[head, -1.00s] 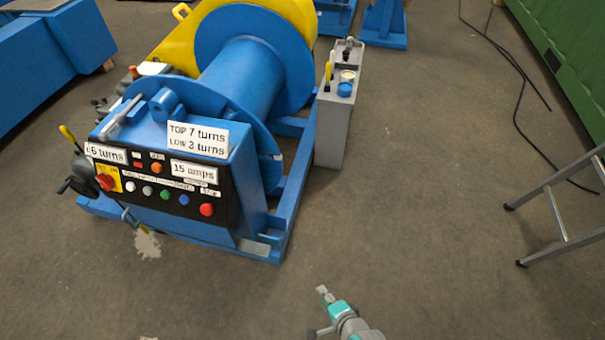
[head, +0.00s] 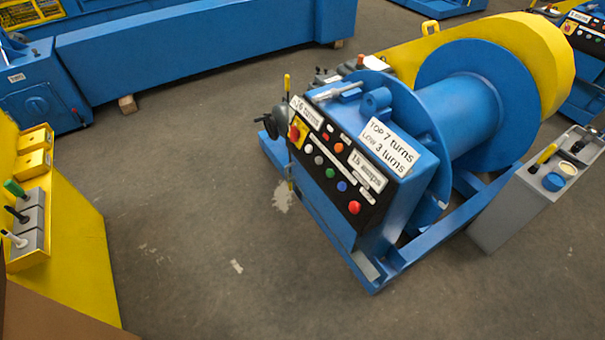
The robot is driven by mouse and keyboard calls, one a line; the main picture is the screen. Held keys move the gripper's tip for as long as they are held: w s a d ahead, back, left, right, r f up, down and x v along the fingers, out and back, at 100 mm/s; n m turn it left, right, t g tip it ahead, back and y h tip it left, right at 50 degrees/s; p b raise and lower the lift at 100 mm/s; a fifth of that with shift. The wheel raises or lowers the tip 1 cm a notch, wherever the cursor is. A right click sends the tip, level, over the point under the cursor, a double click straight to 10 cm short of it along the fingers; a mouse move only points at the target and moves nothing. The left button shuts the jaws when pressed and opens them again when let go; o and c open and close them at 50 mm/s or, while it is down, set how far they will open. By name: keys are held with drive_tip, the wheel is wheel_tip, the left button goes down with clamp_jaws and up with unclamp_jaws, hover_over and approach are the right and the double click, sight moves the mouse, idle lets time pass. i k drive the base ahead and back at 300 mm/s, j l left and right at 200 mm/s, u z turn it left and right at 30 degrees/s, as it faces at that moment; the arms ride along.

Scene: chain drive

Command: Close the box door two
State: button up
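No open box door can be made out. Two small yellow boxes, an upper one (head: 35,138) and a lower one (head: 33,163), sit on a yellow cabinet (head: 75,250) at the left edge. They look shut, but I cannot tell whether either has the door named in the task. My gripper is out of the picture.
Three levers (head: 22,215) with green, black and white handles stand below the yellow boxes. A blue winch (head: 395,160) with a button panel fills the right middle. A grey control box (head: 530,200) stands right of it. The floor (head: 200,220) between cabinet and winch is clear.

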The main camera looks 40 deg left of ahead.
sight(343, 231)
drive_tip(key=i+j+u, duration=0.1)
drive_tip(key=u, duration=0.4)
drive_tip(key=i+j+u, duration=0.1)
drive_tip(key=u, duration=0.4)
drive_tip(key=i+u, duration=0.15)
drive_tip(key=u, duration=0.35)
drive_tip(key=i+l+u, duration=0.2)
drive_tip(key=i, duration=0.35)
drive_tip(key=i+l+u, duration=0.1)
drive_tip(key=i+u, duration=0.15)
drive_tip(key=i, duration=0.25)
drive_tip(key=i+l+u, duration=0.2)
drive_tip(key=i+l, duration=0.15)
drive_tip(key=i, duration=0.15)
